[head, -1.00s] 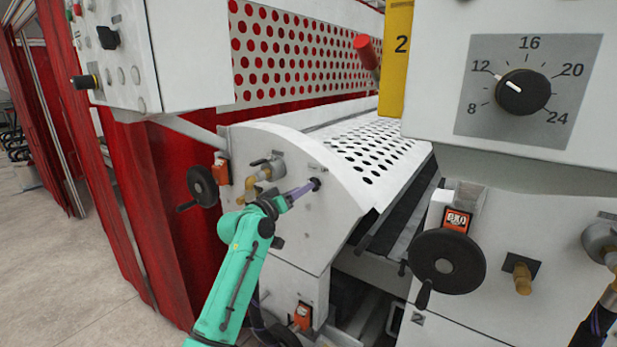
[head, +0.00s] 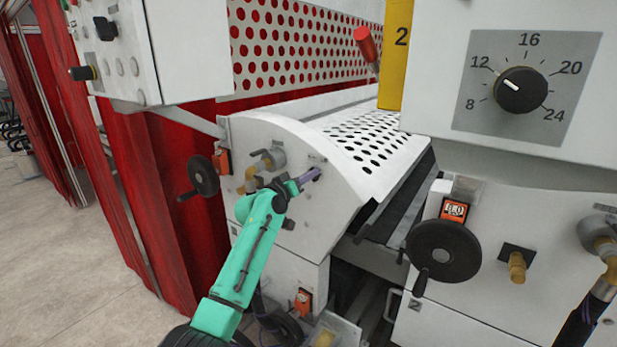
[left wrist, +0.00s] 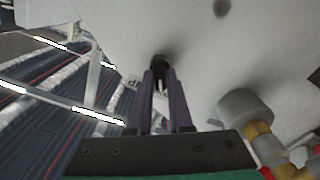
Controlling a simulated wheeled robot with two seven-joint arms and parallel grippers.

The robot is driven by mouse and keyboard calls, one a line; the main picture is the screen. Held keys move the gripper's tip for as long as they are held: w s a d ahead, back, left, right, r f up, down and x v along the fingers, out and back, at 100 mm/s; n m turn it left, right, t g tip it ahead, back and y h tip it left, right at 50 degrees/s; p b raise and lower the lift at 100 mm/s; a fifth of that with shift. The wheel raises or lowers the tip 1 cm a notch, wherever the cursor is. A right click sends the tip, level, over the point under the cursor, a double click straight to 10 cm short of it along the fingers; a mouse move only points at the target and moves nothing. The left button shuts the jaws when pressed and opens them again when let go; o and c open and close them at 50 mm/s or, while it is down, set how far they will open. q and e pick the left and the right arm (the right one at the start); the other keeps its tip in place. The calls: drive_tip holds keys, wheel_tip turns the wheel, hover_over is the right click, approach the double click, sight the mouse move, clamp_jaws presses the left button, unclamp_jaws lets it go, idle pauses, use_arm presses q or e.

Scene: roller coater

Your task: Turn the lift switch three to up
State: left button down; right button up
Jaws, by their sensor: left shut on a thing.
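The lift switch (left wrist: 161,62) is a small dark knob on the white, curved side panel (head: 295,235) of the machine. In the head view the fingers mostly cover it. My left gripper (head: 315,175) comes in from the lower left, with its purple fingertips against the panel at the switch. In the left wrist view the two fingers (left wrist: 160,78) close in on the dark knob and are shut on it. Part of a label shows beside it, too cut off to read. Which way the switch points cannot be told. My right gripper is out of view.
A pipe fitting with brass elbow (head: 268,165) and a black handwheel (head: 203,176) stick out left of the switch. A perforated white cover (head: 365,140) lies behind. A dial panel (head: 525,90) and another handwheel (head: 443,253) stand at right. Open floor (head: 70,260) lies at left.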

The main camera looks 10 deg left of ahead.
use_arm(q)
drive_tip(key=shift+s+d+m+b, duration=0.1)
drive_tip(key=shift+m+b, duration=2.15)
drive_tip(key=shift+m, duration=0.65)
drive_tip(key=shift+d+m+b, duration=0.1)
drive_tip(key=shift+m+b, duration=2.15)
drive_tip(key=shift+m, duration=0.65)
drive_tip(key=c, duration=0.8)
unclamp_jaws()
drive_tip(key=b+v, duration=0.6)
drive_tip(key=v, duration=0.8)
drive_tip(key=shift+s+f+b, duration=0.1)
drive_tip(key=shift+s+b, duration=0.05)
drive_tip(key=shift+b, duration=0.2)
